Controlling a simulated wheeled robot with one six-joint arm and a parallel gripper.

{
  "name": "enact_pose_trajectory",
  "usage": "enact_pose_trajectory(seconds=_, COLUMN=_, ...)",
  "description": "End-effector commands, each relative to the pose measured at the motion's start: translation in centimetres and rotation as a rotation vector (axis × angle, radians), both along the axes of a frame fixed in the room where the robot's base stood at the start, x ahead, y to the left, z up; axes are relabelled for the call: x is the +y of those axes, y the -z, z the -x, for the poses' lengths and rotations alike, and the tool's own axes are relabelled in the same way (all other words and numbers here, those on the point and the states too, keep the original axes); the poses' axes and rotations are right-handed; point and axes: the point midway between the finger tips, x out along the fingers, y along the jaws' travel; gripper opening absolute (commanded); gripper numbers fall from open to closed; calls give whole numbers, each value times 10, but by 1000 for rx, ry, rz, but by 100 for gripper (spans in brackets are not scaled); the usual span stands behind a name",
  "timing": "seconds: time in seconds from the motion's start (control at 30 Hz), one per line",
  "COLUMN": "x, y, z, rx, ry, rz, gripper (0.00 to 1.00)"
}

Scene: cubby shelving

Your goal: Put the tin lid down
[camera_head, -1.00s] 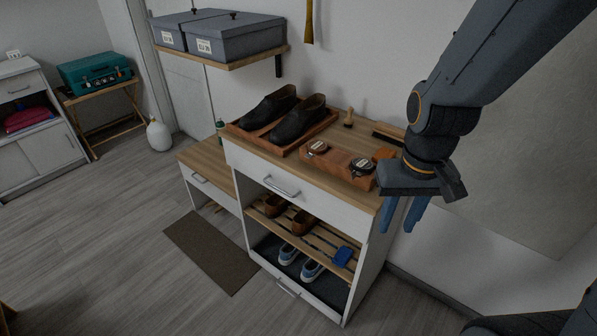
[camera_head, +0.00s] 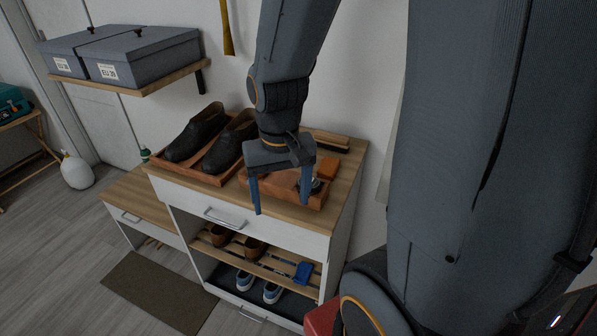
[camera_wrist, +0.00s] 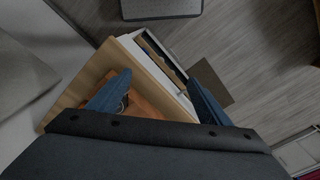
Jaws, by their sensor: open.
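A reddish-brown wooden box (camera_head: 283,194) lies on the wood top of a white shoe cabinet (camera_head: 343,190). A dark round tin (camera_head: 316,186) shows at the box's right end, partly behind one finger; I cannot tell a separate lid on it. Whatever sits at the box's left end is hidden behind my gripper. My gripper (camera_head: 280,208) points down over the box, its blue fingers spread with nothing seen between them. In the wrist view the fingers (camera_wrist: 160,78) are apart, and part of the box (camera_wrist: 146,107) shows between them.
A tray with black shoes (camera_head: 228,146) stands left of the box. An orange block (camera_head: 328,167) and a brush (camera_head: 330,139) lie behind it. A wall shelf with grey boxes (camera_head: 145,55) is at upper left. Slats below hold brown shoes (camera_head: 255,248) and a blue item (camera_head: 303,272).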

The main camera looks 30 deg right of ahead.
Motion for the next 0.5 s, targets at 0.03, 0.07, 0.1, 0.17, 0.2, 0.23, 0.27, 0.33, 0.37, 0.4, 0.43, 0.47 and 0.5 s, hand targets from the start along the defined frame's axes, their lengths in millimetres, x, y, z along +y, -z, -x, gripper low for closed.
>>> enact_pose_trajectory(seconds=0.03, x=-10, y=-9, z=-8, rx=6, ry=107, rz=-2, gripper=72)
enact_pose_trajectory(seconds=0.07, x=-16, y=-12, z=-13, rx=13, ry=183, rz=-5, gripper=72)
enact_pose_trajectory(seconds=0.1, x=-25, y=-17, z=-20, rx=21, ry=290, rz=-6, gripper=72)
enact_pose_trajectory(seconds=0.17, x=-39, y=-25, z=-30, rx=31, ry=453, rz=-8, gripper=72)
enact_pose_trajectory(seconds=0.2, x=-48, y=-30, z=-36, rx=40, ry=557, rz=-8, gripper=72)
enact_pose_trajectory(seconds=0.23, x=-55, y=-33, z=-40, rx=45, ry=635, rz=-7, gripper=72)
enact_pose_trajectory(seconds=0.27, x=-61, y=-36, z=-44, rx=51, ry=707, rz=-6, gripper=72)
enact_pose_trajectory(seconds=0.33, x=-76, y=-42, z=-52, rx=60, ry=862, rz=-3, gripper=72)
enact_pose_trajectory(seconds=0.37, x=-82, y=-44, z=-55, rx=64, ry=920, rz=-3, gripper=72)
enact_pose_trajectory(seconds=0.4, x=-88, y=-47, z=-58, rx=67, ry=988, rz=0, gripper=72)
enact_pose_trajectory(seconds=0.43, x=-93, y=-48, z=-59, rx=70, ry=1033, rz=1, gripper=72)
enact_pose_trajectory(seconds=0.47, x=-97, y=-49, z=-60, rx=73, ry=1072, rz=2, gripper=72)
enact_pose_trajectory(seconds=0.5, x=-101, y=-50, z=-62, rx=74, ry=1114, rz=3, gripper=72)
